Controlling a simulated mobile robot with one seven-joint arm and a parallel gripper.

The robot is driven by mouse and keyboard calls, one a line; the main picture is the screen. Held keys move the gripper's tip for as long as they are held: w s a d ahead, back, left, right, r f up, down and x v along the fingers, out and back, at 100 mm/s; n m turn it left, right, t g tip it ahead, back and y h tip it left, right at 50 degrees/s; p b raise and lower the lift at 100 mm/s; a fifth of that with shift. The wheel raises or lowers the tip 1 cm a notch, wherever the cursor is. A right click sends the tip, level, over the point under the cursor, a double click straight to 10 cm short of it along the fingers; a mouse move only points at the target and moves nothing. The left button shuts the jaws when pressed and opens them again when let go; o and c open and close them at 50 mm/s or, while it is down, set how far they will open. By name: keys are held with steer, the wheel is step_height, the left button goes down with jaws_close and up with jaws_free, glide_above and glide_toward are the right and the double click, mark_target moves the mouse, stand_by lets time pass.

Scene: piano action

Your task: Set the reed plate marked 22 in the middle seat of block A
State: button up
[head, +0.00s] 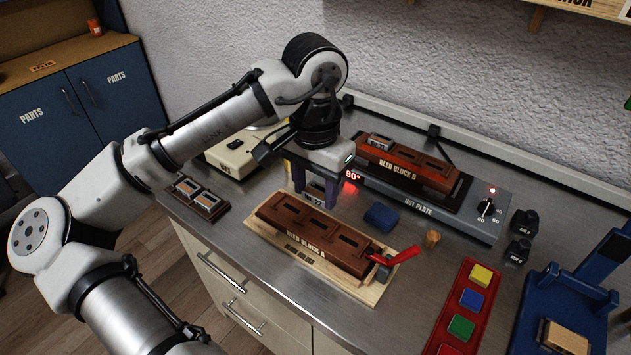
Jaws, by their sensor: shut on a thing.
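My gripper (316,194) is shut on a small reed plate (312,200) whose label seems to read 22. It holds the plate above the rear edge of block A, towards the left and middle seats. How high it is above the block I cannot tell. Block A (300,240) is a red-brown block marked REED BLOCK A, lying on a pale wooden board (372,292). Its dark middle seat (313,223) and right seat (347,241) look empty. The left seat (285,206) also looks dark and empty.
Reed block B (425,172) sits on the hot plate (425,205) behind, its display reading 80°. A red-handled clamp (400,256) is at block A's right end. A plate rack (196,200) stands left. A blue cloth (381,216) lies close behind block A.

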mark_target(315, 201)
step_height(315, 201, down, 5)
steer(key=b, duration=0.4)
steer(key=shift+f+b, duration=0.35)
steer(key=shift+f, duration=0.2)
steer(key=shift+f, duration=0.55)
stand_by(1.2)
steer(key=o, duration=1.1)
steer(key=shift+c, duration=0.2)
